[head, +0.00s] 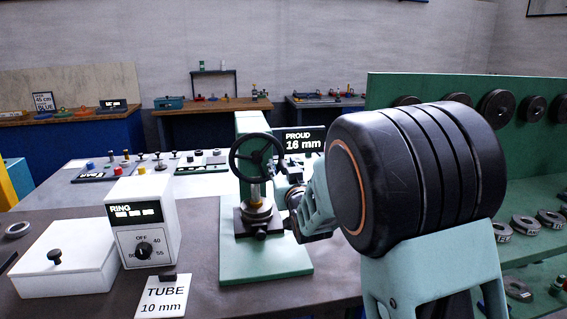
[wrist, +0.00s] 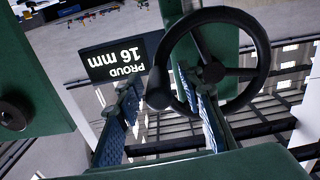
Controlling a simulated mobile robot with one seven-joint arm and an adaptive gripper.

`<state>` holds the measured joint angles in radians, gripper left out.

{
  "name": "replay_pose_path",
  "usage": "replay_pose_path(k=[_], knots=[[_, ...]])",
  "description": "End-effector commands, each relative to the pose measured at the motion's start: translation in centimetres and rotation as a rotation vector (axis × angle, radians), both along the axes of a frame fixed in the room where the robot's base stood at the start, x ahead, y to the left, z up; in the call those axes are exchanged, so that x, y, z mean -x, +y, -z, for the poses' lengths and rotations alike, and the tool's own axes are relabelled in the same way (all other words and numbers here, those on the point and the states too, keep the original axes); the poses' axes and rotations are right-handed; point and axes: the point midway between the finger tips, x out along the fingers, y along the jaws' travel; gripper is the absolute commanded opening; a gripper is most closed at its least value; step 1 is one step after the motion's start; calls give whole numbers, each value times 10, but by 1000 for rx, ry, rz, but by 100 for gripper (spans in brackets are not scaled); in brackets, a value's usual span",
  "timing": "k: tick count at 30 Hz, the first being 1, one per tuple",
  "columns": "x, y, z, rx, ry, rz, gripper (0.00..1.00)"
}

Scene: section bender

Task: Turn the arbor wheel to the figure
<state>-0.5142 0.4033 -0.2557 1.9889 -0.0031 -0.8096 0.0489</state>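The arbor wheel (head: 258,158) is a black handwheel with spokes on the green machine column, over a small vise-like stage. In the wrist view the wheel (wrist: 262,75) fills the upper right, and its round black knob (wrist: 158,92) shows on the rim's left side. My gripper (wrist: 160,108) is open, with one blue-padded finger on each side of the knob in that picture. I cannot tell whether either finger touches it. The display (head: 303,141) reads "PROUD 16 mm". A white card (head: 162,300) reads "TUBE 10 mm". My arm hides part of the machine's right side.
A white control box (head: 145,220) with a dial and a lidded white box (head: 65,262) stand on the bench left of the machine. A green rack (head: 540,180) with several dark rollers is at right. Small parts lie on trays behind.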

Motion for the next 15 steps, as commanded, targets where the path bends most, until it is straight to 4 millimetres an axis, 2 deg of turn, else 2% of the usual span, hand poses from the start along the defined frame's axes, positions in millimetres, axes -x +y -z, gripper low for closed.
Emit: replay_pose_path(k=[4,13,15], knots=[[-8,2,0,0,0,0,35],[-10,2,0,0,0,1,35],[-10,2,0,0,0,1,28]])
